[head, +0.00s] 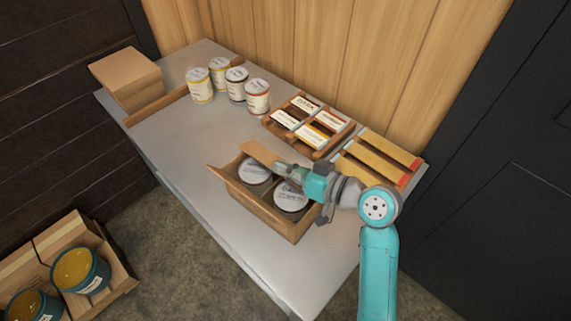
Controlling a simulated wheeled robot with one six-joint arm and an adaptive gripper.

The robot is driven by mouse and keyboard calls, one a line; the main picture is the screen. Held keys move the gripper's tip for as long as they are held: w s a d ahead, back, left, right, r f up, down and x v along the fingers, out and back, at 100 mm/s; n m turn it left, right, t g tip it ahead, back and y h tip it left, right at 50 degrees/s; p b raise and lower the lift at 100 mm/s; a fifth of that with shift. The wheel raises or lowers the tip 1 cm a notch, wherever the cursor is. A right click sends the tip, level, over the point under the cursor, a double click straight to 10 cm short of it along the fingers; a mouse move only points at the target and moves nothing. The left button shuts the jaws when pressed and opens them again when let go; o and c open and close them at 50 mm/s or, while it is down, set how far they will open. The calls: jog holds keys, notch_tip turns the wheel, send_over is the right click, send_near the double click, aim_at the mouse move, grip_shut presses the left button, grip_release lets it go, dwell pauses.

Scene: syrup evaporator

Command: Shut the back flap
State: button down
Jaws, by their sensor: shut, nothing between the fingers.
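An open cardboard box (252,203) stands on the grey table, holding two jars with pale lids, one on the left (254,172) and one on the right (289,199). The back flap (258,152) shows as a brown strip along the box's far side, raised rather than lying over the jars. A small flap (216,172) sticks out at the box's left end. My gripper (279,165) is shut and empty, above the box beside the back flap. I cannot tell whether it touches the flap. My gripper and wrist hide the box's far right part.
Several labelled jars (237,84) stand behind the box. A wooden rack of label cards (309,127) and yellow strips (381,148) lie at the right back. A closed carton (127,76) is at the far left. The table (185,142) left of the box is clear.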

jog(key=n, duration=0.1)
jog(key=s+f+n, duration=0.1)
jog(key=shift+a+f+n+t+h, duration=0.25)
jog(key=shift+a+n+t+h, duration=0.05)
jog(key=shift+t+h, duration=0.1)
jog(key=shift+f, duration=0.3)
dwell(0.4)
